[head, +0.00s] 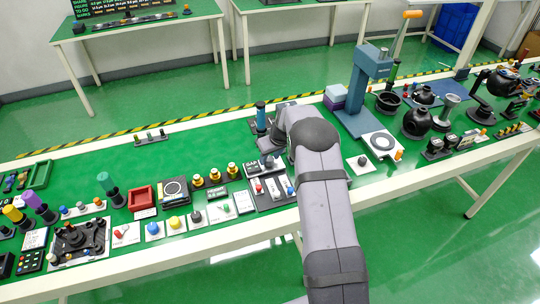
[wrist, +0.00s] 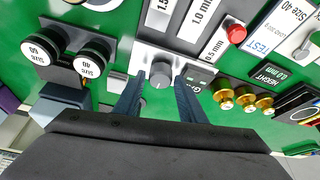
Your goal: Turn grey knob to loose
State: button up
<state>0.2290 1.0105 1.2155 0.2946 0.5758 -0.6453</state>
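The grey knob (wrist: 160,75) sits on a light plate in the middle of the wrist view, with a small pale mark on its lower side. My gripper (wrist: 160,80) has its two dark blue fingers on either side of the knob, with narrow gaps seen at both sides. It looks open around the knob, not clamped. A dark label with partly hidden white letters is by the right finger. In the head view my arm hides most of the gripper, and the grey knob (head: 267,161) shows just left of the arm.
A red knob (wrist: 236,33) on a slider panel is close by. Several brass knobs (wrist: 245,98) stand to the right.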

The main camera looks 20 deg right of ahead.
jog(key=shift+f, duration=0.1)
jog(key=c, duration=0.8)
jog(key=shift+o, duration=0.2)
